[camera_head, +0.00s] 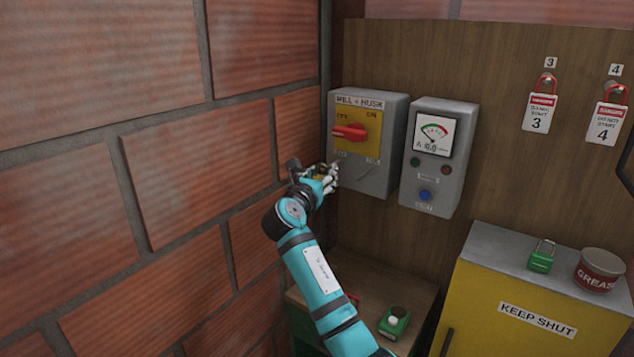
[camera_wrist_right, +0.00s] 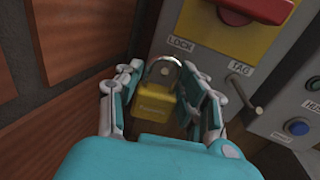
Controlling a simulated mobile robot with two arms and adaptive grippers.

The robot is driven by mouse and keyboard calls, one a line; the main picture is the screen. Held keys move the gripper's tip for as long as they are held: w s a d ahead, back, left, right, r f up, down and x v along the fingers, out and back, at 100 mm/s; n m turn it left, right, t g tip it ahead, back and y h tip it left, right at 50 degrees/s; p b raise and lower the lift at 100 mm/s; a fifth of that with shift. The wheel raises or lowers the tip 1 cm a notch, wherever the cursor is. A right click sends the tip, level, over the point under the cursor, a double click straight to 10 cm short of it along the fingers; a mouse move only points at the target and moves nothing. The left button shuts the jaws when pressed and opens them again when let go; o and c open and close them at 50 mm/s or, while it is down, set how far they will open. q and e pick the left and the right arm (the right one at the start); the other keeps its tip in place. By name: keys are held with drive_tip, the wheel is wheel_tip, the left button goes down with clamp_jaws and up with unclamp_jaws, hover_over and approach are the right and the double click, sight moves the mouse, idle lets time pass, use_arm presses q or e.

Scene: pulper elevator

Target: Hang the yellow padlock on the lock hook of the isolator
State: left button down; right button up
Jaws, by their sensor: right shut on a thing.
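The isolator (camera_head: 395,120) is a grey box marked MILL + HUSK with a yellow plate and a red handle (camera_head: 349,132). In the right wrist view the red handle (camera_wrist_right: 262,8) is at the top, above the labels LOCK and TAG. My right gripper (camera_head: 326,178) is at the isolator's lower left corner, shut on the yellow padlock (camera_wrist_right: 152,107). The padlock is upright between the fingers (camera_wrist_right: 165,84), its shackle up, just below the LOCK label. The lock hook is not clearly visible, and I cannot tell whether the shackle touches it. My left gripper is out of view.
A brick wall (camera_head: 130,140) stands close on the left. A grey meter box (camera_head: 432,180) is right of the isolator. A green padlock (camera_head: 541,262) and grease tin (camera_head: 598,272) sit on the yellow cabinet (camera_head: 480,310).

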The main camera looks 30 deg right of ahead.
drive_tip(key=shift+w+d+f, duration=0.1)
drive_tip(key=shift+w+d, duration=0.05)
drive_tip(key=shift+d, duration=0.15)
drive_tip(key=shift+w+d, duration=0.1)
drive_tip(key=shift+d, duration=0.05)
drive_tip(key=shift+w+d+f+p, duration=0.15)
drive_tip(key=shift+d+p, duration=0.2)
drive_tip(key=shift+d+f+p, duration=0.1)
drive_tip(key=shift+f+p, duration=0.05)
drive_tip(key=shift+p, duration=0.15)
drive_tip(key=o, duration=1.3)
drive_tip(key=shift+f, duration=0.1)
